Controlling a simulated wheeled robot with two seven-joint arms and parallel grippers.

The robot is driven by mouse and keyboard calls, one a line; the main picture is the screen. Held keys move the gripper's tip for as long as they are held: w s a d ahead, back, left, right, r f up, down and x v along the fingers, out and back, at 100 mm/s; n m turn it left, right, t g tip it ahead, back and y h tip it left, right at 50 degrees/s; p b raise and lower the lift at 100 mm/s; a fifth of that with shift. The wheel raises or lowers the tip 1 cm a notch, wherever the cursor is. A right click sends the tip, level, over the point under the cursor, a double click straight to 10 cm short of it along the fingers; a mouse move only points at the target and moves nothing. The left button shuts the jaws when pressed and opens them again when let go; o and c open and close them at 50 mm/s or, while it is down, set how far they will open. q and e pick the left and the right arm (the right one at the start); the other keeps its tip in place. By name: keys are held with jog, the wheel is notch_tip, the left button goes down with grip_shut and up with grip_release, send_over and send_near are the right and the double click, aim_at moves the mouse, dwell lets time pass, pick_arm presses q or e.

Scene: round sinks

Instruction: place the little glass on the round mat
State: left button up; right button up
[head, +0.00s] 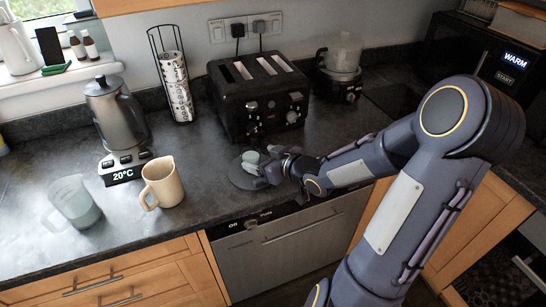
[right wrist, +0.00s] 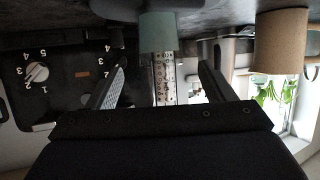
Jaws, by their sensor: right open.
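The little glass (head: 250,157) is a small pale teal cup. It stands upright on the dark round mat (head: 242,180), in front of the toaster. In the right wrist view, which is upside down, the glass (right wrist: 158,30) shows at top centre. My right gripper (head: 268,170) is beside the glass, on its right. In the right wrist view its two fingers (right wrist: 160,66) are apart with nothing held between them, and the glass is just beyond the fingertips. Whether a finger touches the glass, I cannot tell. My left gripper is not in view.
A black toaster (head: 258,98) stands behind the mat. A beige jug (head: 162,183), a clear measuring jug (head: 75,203) and a kettle (head: 115,110) on a scale-like base stand to the left. The counter between the beige jug and the mat is clear. The counter's front edge is close.

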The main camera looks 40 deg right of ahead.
jog(key=s+r+m+g+h+p, duration=0.1)
jog(key=s+r+m+g+h, duration=0.25)
jog(key=s, duration=0.55)
jog(key=s+a+r+g+y, duration=0.3)
jog(key=s+a+g+y, duration=0.1)
jog(key=s+a, duration=0.8)
jog(key=shift+s+a+y, duration=0.15)
jog(key=shift+s+y, duration=0.4)
jog(key=shift+s, duration=0.65)
